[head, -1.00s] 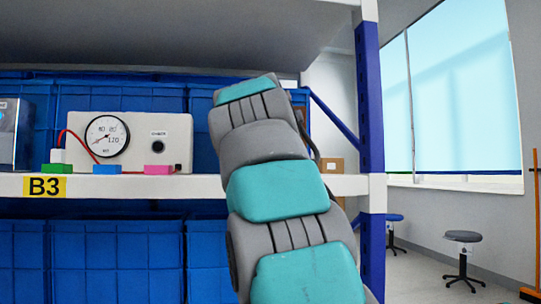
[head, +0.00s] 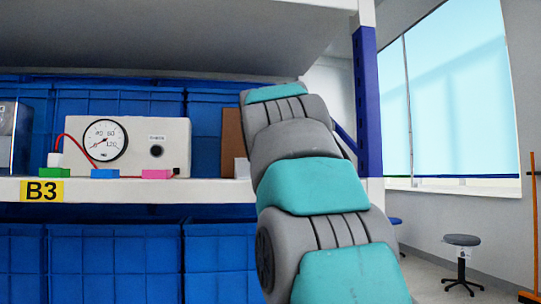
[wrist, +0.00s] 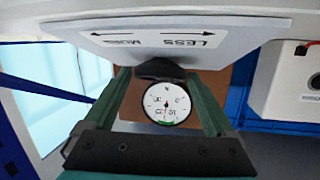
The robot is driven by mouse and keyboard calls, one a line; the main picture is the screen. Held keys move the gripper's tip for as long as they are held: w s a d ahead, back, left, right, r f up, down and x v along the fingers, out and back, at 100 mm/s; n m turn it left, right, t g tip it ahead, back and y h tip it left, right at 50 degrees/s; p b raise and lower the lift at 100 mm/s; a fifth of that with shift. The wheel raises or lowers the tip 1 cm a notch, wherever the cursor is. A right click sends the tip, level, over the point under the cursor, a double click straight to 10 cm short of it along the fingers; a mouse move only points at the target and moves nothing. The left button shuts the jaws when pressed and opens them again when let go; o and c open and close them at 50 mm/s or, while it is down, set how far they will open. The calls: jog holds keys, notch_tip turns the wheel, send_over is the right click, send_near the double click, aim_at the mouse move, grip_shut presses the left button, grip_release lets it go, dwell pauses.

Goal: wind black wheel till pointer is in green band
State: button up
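In the wrist view a dark wheel (wrist: 160,70) sits below a white panel (wrist: 165,37) marked LESS and MORE with arrows. The round white gauge (wrist: 167,104) shows just below it, upside down, with a green band at its lower rim. Its pointer is too small to read surely. My gripper (wrist: 158,74) is open, its two green fingers either side of the wheel and gauge. The fingertips are close to the wheel's sides; I cannot tell whether they touch. In the head view my arm hides the gripper, wheel and this gauge.
A white box (head: 175,130) with another gauge and a black knob stands on the shelf (head: 130,190), left of my arm. Small coloured blocks sit before it. A brown board (head: 235,140) is beside my arm. A blue post (head: 368,100) stands right.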

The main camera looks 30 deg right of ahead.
jog(key=shift+o, duration=0.6)
jog(key=v, duration=0.8)
jog(key=shift+w, duration=0.1)
